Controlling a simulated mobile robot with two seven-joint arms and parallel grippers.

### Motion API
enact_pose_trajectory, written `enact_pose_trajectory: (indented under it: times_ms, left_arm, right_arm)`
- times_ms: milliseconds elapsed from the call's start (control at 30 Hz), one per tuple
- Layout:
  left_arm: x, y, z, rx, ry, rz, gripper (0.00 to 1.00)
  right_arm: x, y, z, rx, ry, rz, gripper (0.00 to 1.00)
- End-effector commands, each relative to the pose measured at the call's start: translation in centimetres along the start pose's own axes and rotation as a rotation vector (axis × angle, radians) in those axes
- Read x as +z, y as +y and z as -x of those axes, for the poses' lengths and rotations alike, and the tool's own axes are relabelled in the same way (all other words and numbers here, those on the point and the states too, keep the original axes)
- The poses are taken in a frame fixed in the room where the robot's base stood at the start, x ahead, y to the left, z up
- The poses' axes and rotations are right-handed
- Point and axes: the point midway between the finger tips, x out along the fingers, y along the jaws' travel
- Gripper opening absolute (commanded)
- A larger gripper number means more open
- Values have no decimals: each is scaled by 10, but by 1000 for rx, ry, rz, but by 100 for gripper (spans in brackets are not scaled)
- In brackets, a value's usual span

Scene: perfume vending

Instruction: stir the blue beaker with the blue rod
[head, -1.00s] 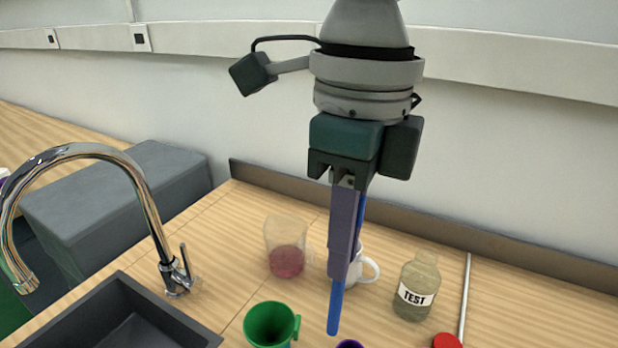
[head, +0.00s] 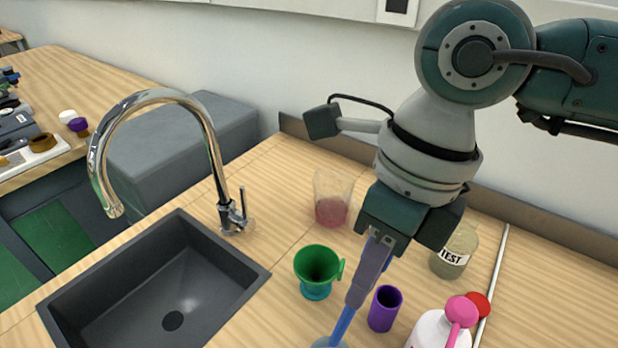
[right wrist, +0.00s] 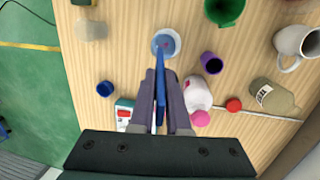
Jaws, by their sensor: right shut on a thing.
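My right gripper (head: 366,284) is shut on the blue rod (head: 343,322), which points down and slightly left. The rod's lower end meets a pale blue round rim, the blue beaker (head: 328,343), cut off by the bottom edge of the head view. In the right wrist view, the rod (right wrist: 160,92) runs between the fingers of my gripper (right wrist: 161,75). Its far end overlaps the round beaker with a pale rim and blue inside (right wrist: 157,52). I cannot tell how deep the tip is in it. My left gripper is not in view.
A green cup (head: 316,264), purple cup (head: 385,309) and white bottle with pink top (head: 430,330) stand close by. A beaker with pink liquid (head: 331,205) and the TEST bottle (head: 452,255) stand behind. The sink (head: 170,285) and faucet (head: 215,150) are left.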

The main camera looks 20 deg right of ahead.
Motion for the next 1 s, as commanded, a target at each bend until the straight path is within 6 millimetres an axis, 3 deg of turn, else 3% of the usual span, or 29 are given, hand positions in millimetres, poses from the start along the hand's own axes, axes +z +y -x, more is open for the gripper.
enact_pose_trajectory:
  times_ms: [433, 1000]
  left_arm:
    - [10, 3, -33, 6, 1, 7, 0]
    - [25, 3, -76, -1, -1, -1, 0]
  right_arm:
    - [-11, -17, -38, 1, 2, -2, 0]
    - [-10, -17, -88, 1, 1, 0, 0]
